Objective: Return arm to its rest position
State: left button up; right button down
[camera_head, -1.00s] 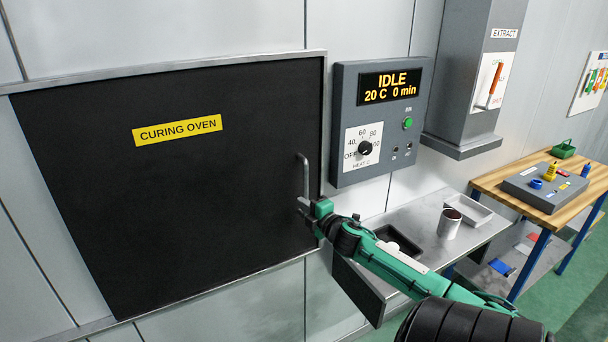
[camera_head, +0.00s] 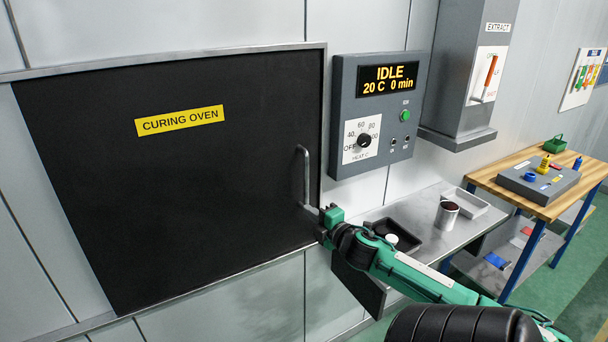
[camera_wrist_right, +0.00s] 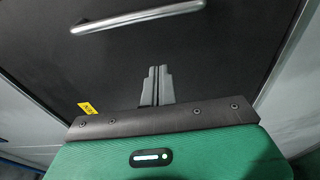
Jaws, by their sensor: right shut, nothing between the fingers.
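My right arm (camera_head: 410,275) is green and black and reaches in from the lower right of the head view. My right gripper (camera_head: 312,211) is just below the oven door's handle (camera_head: 306,178), close to the black curing oven door (camera_head: 170,200). In the right wrist view its two grey fingers (camera_wrist_right: 157,86) are together with nothing between them. The handle (camera_wrist_right: 140,17) lies apart from the fingertips at the top of that view. The oven door looks shut. My left gripper is not in view.
A grey control box (camera_head: 378,115) reads IDLE, 20 C, 0 min. A metal bench (camera_head: 425,215) holds a dark tray (camera_head: 408,240), a can (camera_head: 447,215) and a white tray (camera_head: 480,205). A wooden table (camera_head: 490,180) stands at the right.

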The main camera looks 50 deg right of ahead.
jog(key=shift+s+a, duration=0.1)
jog(key=shift+s, duration=0.55)
jog(key=s+d+f+m+g, duration=0.1)
jog(key=s+f+m+g, duration=0.15)
jog(key=f, duration=0.95)
jog(key=s+f+m+g+h, duration=0.1)
jog(key=s+f+m+g, duration=0.2)
jog(key=f, duration=0.8)
jog(key=s+d+f+m+g, duration=0.15)
jog(key=s+f, duration=0.25)
jog(key=f, duration=0.8)
jog(key=s+a+f+m+g, duration=0.1)
jog(key=s+a+f, duration=0.15)
jog(key=f, duration=0.25)
jog(key=s+a+f+m+g, duration=0.1)
jog(key=s+a+f, duration=0.15)
jog(key=f, duration=0.35)
jog(key=s+a+f+m+g+y, duration=0.35)
jog(key=s+a+f, duration=0.85)
jog(key=a+f, duration=0.4)
jog(key=s+a+f+g+y, duration=0.1)
jog(key=s+a+f+g, duration=0.1)
jog(key=s+a+f, duration=0.2)
jog(key=s+a+f+g+y, duration=0.1)
jog(key=s+a+f, duration=0.3)
jog(key=s+a, duration=0.4)
jog(key=a+g, duration=0.1)
jog(key=a, duration=0.3)
jog(key=shift+s+f, duration=0.3)
jog(key=shift+s, duration=0.05)
